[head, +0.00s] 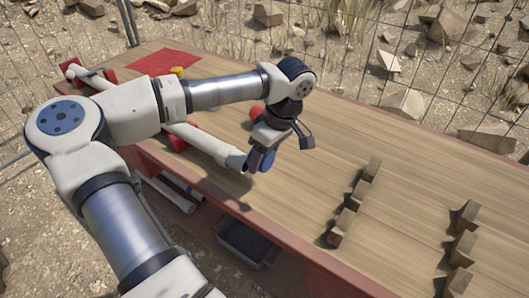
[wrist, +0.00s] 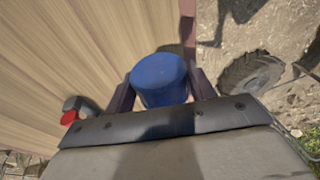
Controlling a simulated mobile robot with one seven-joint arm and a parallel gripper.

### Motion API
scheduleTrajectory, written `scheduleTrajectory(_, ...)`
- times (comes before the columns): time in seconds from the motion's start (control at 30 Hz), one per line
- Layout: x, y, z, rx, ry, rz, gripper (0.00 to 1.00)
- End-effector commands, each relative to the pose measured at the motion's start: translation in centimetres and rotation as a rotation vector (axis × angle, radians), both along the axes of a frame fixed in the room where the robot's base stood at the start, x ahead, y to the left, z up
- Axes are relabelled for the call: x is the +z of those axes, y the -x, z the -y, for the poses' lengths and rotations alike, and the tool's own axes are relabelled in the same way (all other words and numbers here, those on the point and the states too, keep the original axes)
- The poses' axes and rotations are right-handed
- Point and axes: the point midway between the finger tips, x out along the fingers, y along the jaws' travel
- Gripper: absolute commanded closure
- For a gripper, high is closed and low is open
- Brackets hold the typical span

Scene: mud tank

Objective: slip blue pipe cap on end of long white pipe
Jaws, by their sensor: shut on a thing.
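The long white pipe (head: 207,141) lies across the left part of the wooden table in red supports, partly hidden behind my arm. Its near end points right, toward my gripper (head: 259,163). My gripper is shut on the blue pipe cap (head: 267,159), which shows as a dark blue patch right beside that pipe end. In the wrist view the round blue cap (wrist: 159,80) sits between the two dark fingers of my gripper (wrist: 160,88). The pipe cannot be made out in the wrist view. I cannot tell whether the cap touches the pipe end.
A red support (head: 178,142) stands under the pipe, and a red object (head: 257,112) lies behind my gripper. A red mat (head: 163,62) and a yellow item (head: 178,71) are at the far left. Wooden blocks (head: 354,205) stand right; a grey bin (head: 243,243) is below.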

Motion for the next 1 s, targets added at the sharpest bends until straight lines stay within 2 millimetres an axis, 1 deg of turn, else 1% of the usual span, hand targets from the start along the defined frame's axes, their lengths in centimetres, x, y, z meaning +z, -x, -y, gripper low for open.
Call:
scheduleTrajectory(0.03,-0.7,0.0,-0.1,0.0,0.001,-0.001,0.6)
scheduleTrajectory(0.4,-4.4,-0.4,-0.6,0.0,0.0,-0.001,0.6)
scheduleTrajectory(0.5,-5.1,-0.6,-0.9,0.001,0.0,-0.001,0.6)
scheduleTrajectory(0.67,-5.6,-0.8,-1.1,0.001,0.001,0.0,0.6)
scheduleTrajectory(1.0,-5.5,-0.8,-1.1,0.0,0.001,-0.001,0.6)
